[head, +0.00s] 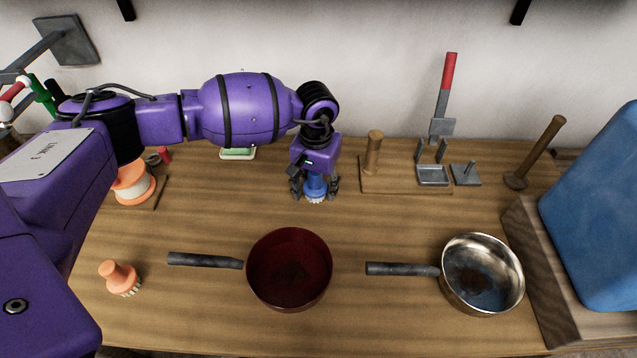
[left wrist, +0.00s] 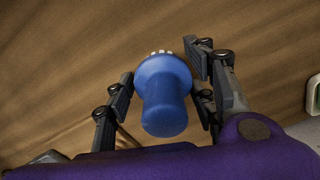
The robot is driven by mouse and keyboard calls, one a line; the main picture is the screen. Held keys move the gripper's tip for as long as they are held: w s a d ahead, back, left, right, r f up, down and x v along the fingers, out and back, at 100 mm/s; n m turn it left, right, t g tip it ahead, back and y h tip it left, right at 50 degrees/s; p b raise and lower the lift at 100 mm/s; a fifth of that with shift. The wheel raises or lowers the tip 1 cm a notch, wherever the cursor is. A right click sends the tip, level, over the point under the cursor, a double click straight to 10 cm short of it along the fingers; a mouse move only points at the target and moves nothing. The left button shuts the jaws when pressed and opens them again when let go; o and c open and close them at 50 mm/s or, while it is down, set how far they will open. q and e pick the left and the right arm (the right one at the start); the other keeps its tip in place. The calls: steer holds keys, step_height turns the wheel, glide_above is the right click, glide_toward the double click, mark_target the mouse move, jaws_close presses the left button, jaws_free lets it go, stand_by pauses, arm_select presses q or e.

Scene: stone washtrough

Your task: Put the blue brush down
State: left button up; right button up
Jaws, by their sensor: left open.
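The blue brush (head: 315,186) stands upright on the wooden table near its back edge, with its white bristles downward. My left gripper (head: 314,187) is over it from above, with its fingers on both sides of the brush. In the left wrist view the blue brush (left wrist: 163,92) sits between the open fingers of the left gripper (left wrist: 160,85). A gap shows on the left side; on the right the finger is very close, and I cannot tell if it touches. My right gripper is in neither view.
A dark red pan (head: 289,270) and a steel pan (head: 482,275) stand in front. An orange brush (head: 119,277) is at the front left. A wooden board with a peg (head: 374,155) and metal holders (head: 433,175) are right of the gripper. A blue block (head: 600,210) stands far right.

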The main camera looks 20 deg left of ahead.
arm_select(q)
steer(key=shift+r, duration=0.15)
steer(key=r+b, duration=0.1)
steer(key=r, duration=0.5)
steer(key=shift+w+r, duration=0.2)
steer(key=shift+r, duration=0.55)
